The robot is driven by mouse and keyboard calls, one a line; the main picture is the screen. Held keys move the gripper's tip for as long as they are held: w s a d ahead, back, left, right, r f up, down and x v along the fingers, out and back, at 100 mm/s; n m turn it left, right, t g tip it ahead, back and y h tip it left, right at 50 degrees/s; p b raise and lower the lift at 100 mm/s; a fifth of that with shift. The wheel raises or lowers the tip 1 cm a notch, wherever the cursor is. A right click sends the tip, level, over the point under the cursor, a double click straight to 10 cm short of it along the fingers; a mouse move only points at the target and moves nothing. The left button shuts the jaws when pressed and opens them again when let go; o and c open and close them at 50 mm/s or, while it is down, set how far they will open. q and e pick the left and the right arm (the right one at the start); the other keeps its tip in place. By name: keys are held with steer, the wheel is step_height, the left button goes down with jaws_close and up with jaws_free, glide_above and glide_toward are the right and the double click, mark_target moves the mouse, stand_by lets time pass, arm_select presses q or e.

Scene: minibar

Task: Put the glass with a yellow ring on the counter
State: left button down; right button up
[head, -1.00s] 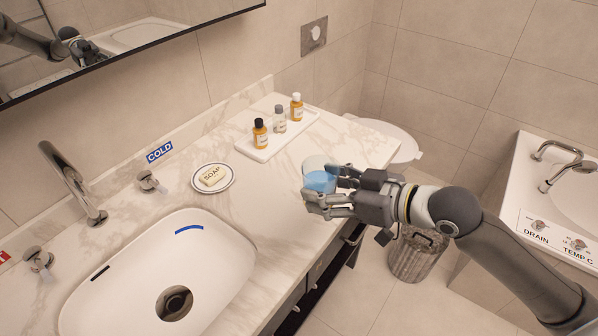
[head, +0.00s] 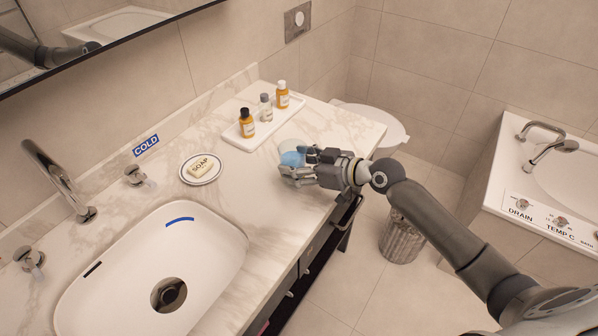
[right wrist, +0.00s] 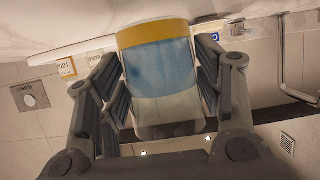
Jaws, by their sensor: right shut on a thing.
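The glass (head: 293,158) has a blue band around its side and is held over the counter (head: 335,122), in front of the tray of bottles. In the right wrist view the glass (right wrist: 160,72) shows its yellow ring at the end toward the white counter surface. My right gripper (head: 288,170) is shut on the glass, with fingers on both sides of it. The fingers hide part of the glass in the head view. I cannot tell whether its base touches the counter. My left gripper is not in view.
A white tray (head: 240,142) with three small bottles stands behind the glass. A soap dish (head: 190,176) and the sink (head: 215,265) lie to the left. The counter's right front edge runs under my right arm, with a bin (head: 402,240) below. Bare counter lies around the glass.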

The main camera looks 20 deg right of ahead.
step_height(320, 180, down, 3)
steer(key=shift+r, duration=0.2)
steer(key=shift+f, duration=0.2)
steer(key=o, duration=1.1)
steer(key=shift+s, duration=0.1)
steer(key=shift+o, duration=0.2)
